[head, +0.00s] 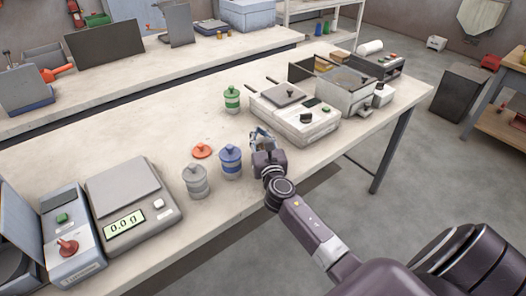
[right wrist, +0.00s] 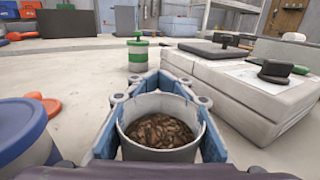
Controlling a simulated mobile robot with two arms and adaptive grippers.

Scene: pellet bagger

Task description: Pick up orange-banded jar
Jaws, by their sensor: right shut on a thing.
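My right gripper (head: 262,138) is shut around an open, pale jar at the front part of the table. In the right wrist view the jar (right wrist: 158,152) sits between the blue fingers, upright and lidless, with brown pellets inside. Its band is hidden by the fingers, so I cannot tell the colour. I cannot tell whether the jar touches the table. An orange lid (head: 202,151) with a knob lies on the table to the left; it also shows in the right wrist view (right wrist: 41,103). My left gripper is not in view.
A blue-banded jar (head: 230,162) stands close left of the gripper, with a grey jar (head: 195,182) beyond it. A green-banded jar (head: 232,100) stands behind. A white machine (head: 295,115) is to the right, and a scale (head: 130,193) to the left.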

